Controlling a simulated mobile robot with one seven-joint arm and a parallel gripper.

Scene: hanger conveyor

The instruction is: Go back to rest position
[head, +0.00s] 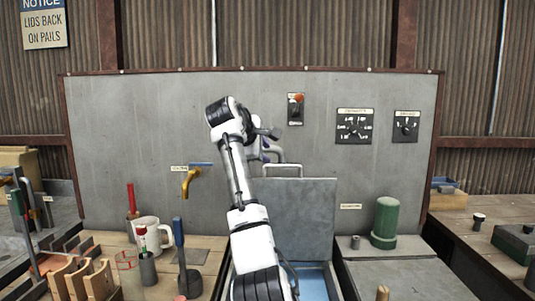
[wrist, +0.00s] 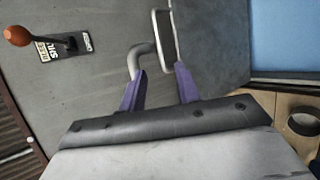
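My gripper (wrist: 159,70) shows in the wrist view with two purple fingers spread apart and nothing between them. A grey bar handle (wrist: 166,38) lies just beyond the fingertips; I cannot tell whether the left finger touches it. In the head view my gripper (head: 265,146) is partly hidden by my wrist, in front of the grey back panel. It is near the top of a raised grey lid (head: 305,215), whose handle (head: 283,165) shows at the top edge. My arm reaches up and forward through the middle of the view.
The lid stands up behind a blue-lined opening (head: 313,284). A red-knobbed switch (head: 297,103) and two dials are on the panel. A yellow hook (head: 189,181), white mug (head: 151,234) and blue-handled tool (head: 180,250) are left; a green cylinder (head: 386,222) is right.

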